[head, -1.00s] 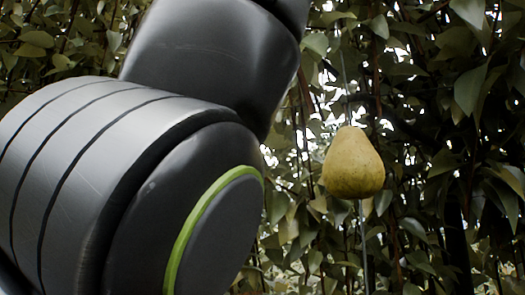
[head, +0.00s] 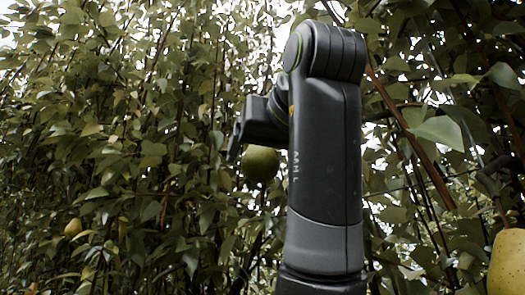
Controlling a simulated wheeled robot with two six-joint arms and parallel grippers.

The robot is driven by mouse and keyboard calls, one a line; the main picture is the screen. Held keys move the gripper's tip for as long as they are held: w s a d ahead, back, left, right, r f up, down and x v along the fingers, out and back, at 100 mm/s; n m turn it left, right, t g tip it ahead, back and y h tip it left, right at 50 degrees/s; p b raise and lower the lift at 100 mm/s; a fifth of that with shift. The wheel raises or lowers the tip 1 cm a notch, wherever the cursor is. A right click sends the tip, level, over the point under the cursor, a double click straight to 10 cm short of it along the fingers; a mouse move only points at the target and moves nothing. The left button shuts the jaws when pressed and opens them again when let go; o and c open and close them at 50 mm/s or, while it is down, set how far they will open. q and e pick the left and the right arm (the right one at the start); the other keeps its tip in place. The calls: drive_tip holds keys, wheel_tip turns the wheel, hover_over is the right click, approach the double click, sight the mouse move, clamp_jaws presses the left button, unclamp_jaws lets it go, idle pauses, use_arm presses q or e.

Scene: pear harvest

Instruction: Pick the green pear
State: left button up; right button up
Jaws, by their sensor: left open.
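A round green pear (head: 261,164) hangs among the leaves near the middle of the head view. My left gripper (head: 238,143) is at the pear's upper left, pointing away from me beside my upright dark arm. It is open. One dark finger shows left of the pear; the rest of the jaws is hidden behind the hand. I cannot tell whether the pear is between the fingers or touching them. The pear's top is partly covered by the gripper. My right gripper is not in view.
A large yellow pear (head: 507,264) is close at the lower right edge, cut off by the frame. A small yellow pear (head: 73,228) hangs at the left. Dense leaves and thin branches (head: 415,140) fill the background, some close to my arm on the right.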

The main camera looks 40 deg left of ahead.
use_arm(q)
drive_tip(key=shift+w+a+r+p, duration=0.1)
drive_tip(key=shift+w+a+p, duration=0.2)
drive_tip(key=shift+w+a, duration=0.2)
drive_tip(key=shift+w+a+p, duration=0.3)
drive_tip(key=shift+a, duration=0.35)
drive_tip(key=c, duration=1.1)
drive_tip(key=shift+d+f+b, duration=0.1)
drive_tip(key=shift+f+b, duration=0.15)
drive_tip(key=shift+b, duration=0.3)
drive_tip(key=shift+c, duration=0.2)
drive_tip(key=shift+s+d+g+h+b, duration=0.15)
drive_tip(key=shift+s+g+h+b, duration=0.2)
drive_tip(key=shift+b, duration=1.1)
drive_tip(key=shift+s+d+r+m+h+b, duration=0.1)
drive_tip(key=shift+m+h+b, duration=0.15)
drive_tip(key=shift+m+b, duration=0.1)
